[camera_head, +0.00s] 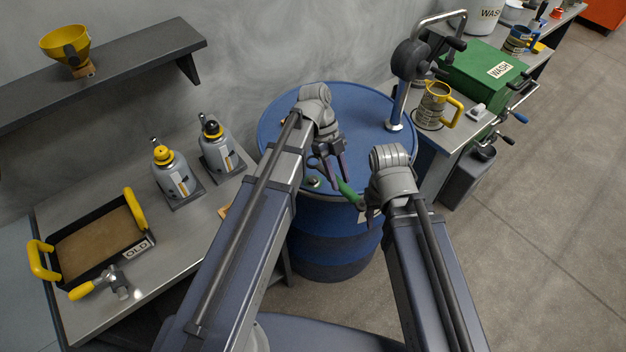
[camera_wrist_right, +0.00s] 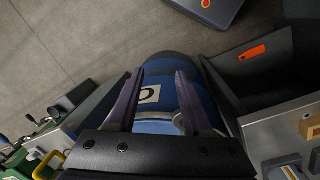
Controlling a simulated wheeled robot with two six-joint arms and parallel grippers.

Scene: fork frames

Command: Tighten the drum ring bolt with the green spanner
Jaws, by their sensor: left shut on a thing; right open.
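The blue drum (camera_head: 290,118) stands in the middle, its lid facing up. My left gripper (camera_head: 341,172) is shut on the green spanner (camera_head: 349,191), low over the near right part of the drum lid. The spanner's green handle slants down to the right toward my right arm. My right gripper (camera_wrist_right: 157,95) is open, with nothing visible between its fingers. In the right wrist view it faces the drum's side (camera_wrist_right: 188,95), which bears a pale label (camera_wrist_right: 149,94). I cannot make out the ring bolt.
A left bench holds two grey bottles (camera_head: 173,172), a black tray (camera_head: 88,243) with yellow handles and a hammer-like tool (camera_head: 100,284). A right bench carries a mug (camera_head: 432,105) and green box (camera_head: 478,72). A pump (camera_head: 404,75) rises from the drum.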

